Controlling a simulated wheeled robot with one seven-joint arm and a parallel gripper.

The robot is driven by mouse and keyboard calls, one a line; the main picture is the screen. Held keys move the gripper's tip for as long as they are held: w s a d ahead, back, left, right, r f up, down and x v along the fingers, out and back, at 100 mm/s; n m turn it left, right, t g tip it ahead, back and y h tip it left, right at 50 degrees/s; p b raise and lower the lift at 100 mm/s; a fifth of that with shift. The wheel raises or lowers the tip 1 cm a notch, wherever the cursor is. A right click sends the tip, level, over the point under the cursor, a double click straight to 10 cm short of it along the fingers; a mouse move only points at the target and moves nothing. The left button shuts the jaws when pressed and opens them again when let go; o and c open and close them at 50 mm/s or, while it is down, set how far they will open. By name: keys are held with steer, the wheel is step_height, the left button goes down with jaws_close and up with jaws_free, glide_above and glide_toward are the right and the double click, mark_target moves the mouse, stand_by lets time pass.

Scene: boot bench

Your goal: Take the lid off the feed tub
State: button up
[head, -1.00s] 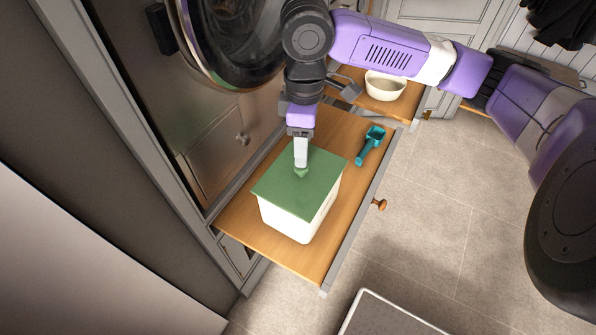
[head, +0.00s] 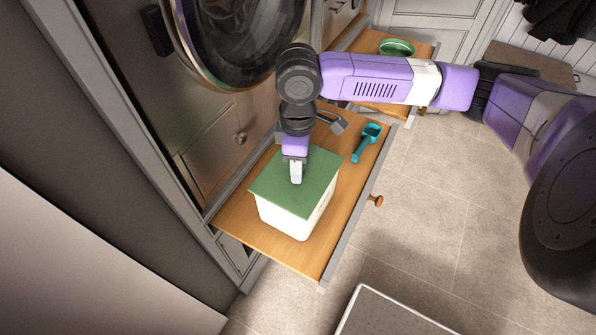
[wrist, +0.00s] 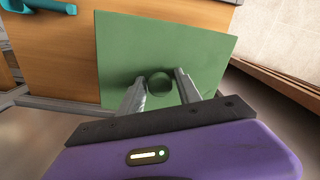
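A round green knob (wrist: 159,84) stands up from the lid. My gripper (head: 296,181) points down over the lid. In the wrist view my gripper (wrist: 160,78) is open, with one finger on each side of the knob and a small gap showing. In the head view the fingers hide the knob.
A green round dish (head: 397,48) is behind my arm. A round-doored machine (head: 240,45) stands close on the left.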

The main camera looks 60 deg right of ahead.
jaws_close()
steer(key=shift+r, duration=0.1)
